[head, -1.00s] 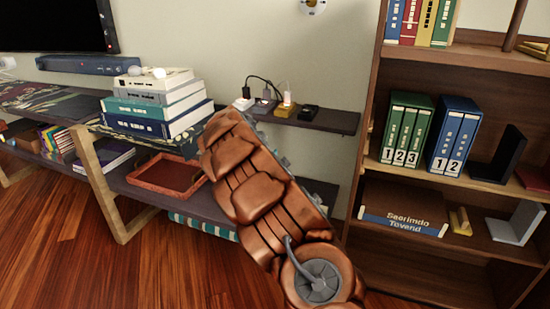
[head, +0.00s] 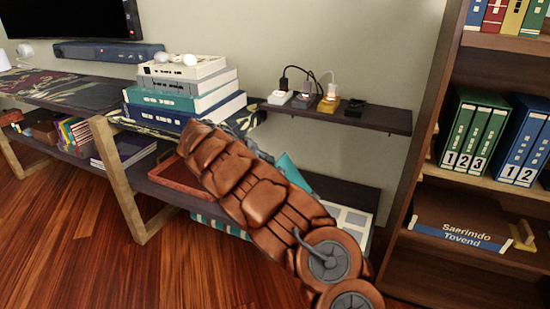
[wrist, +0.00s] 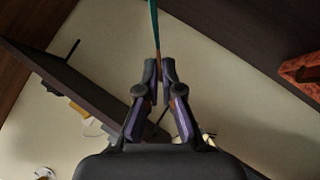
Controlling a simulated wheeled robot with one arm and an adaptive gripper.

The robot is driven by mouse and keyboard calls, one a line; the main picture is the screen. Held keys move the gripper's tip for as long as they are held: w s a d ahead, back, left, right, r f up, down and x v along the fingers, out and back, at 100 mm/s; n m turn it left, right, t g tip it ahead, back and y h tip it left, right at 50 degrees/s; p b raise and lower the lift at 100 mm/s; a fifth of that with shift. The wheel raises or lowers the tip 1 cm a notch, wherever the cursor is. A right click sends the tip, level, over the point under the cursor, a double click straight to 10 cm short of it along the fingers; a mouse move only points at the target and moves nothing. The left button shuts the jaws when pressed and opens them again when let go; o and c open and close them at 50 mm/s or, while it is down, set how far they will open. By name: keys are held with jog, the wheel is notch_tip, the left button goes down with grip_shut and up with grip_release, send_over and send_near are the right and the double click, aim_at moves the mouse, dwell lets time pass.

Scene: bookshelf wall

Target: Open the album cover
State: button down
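The album lies on the lower level of the low bench, mostly hidden behind my arm in the head view. Its teal cover (head: 292,174) stands raised and tilted above the arm. A pale page with light squares (head: 353,221) shows to the right of the arm. In the wrist view the cover is seen edge-on as a thin teal strip (wrist: 154,22) running down to the fingertips. My gripper (wrist: 159,72) has its two fingers nearly together with the strip's end between them. The fingertips are hidden in the head view.
A wall shelf (head: 390,121) with chargers and cables hangs above the bench. A stack of books (head: 185,103) and a red tray (head: 178,178) are to the left. A bookcase (head: 417,170) with binders stands close on the right.

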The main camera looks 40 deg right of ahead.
jog(key=shift+w+a+f, duration=0.35)
jog(key=shift+w+f, duration=0.2)
jog(key=shift+f, duration=0.2)
jog(key=c, duration=1.4)
grip_release()
jog(key=shift+o, duration=0.2)
jog(key=shift+a+r, duration=0.1)
jog(key=shift+r, duration=0.05)
jog(key=v, duration=1.2)
